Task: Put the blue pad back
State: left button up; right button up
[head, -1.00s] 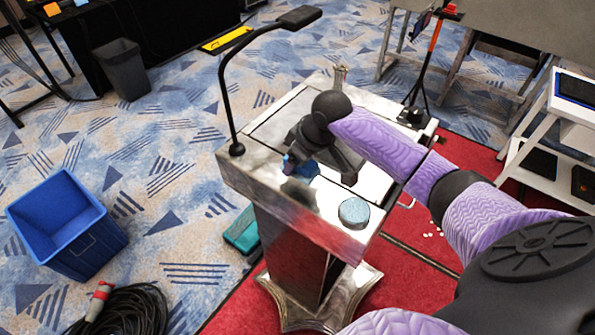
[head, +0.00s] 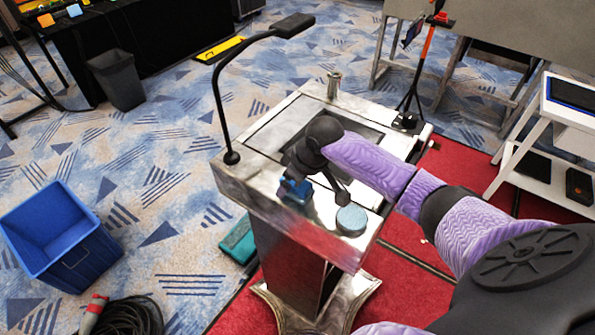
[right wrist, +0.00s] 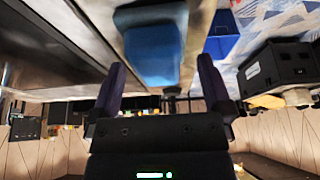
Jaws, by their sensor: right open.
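A small blue block-like pad (head: 295,190) is on the top of the metal lectern (head: 268,205), near its front edge. A round pale-blue disc (head: 351,219) lies to its right. My right gripper (head: 317,195) is open over the lectern top, close to the blue pad. In the right wrist view the blue pad (right wrist: 153,52) shows beyond the open fingers (right wrist: 160,78), roughly between their tips. I see a gap on both sides of it. In the head view the gripper partly hides the pad. My left gripper is not in view.
A thin black gooseneck lamp (head: 222,100) rises from the lectern's left side. A small metal post (head: 333,86) stands at its far edge. A blue bin (head: 85,262) and a black cable coil (head: 135,315) are on the carpet. A white shelf (head: 535,165) stands right.

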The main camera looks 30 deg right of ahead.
jog(key=p+v, duration=0.2)
jog(key=v, duration=0.9)
jog(key=shift+s+r, duration=0.2)
jog(key=shift+r, duration=0.2)
jog(key=s+a+f+n, duration=0.1)
jog(key=s+a+f, duration=0.7)
jog(key=a, duration=0.1)
jog(key=s+a+f+m+h, duration=0.1)
jog(key=s+a+f+m, duration=0.15)
jog(key=s, duration=0.75)
jog(key=s+f+g+b, duration=0.25)
jog(key=f+b, duration=0.55)
jog(key=f, duration=1.9)
jog(key=s+d+f+g+h+b, duration=0.1)
jog(key=s+d+f+b, duration=0.2)
jog(key=s+f+b, duration=0.4)
jog(key=s+f, duration=0.6)
jog(key=f, duration=0.3)
jog(key=shift+d, duration=0.15)
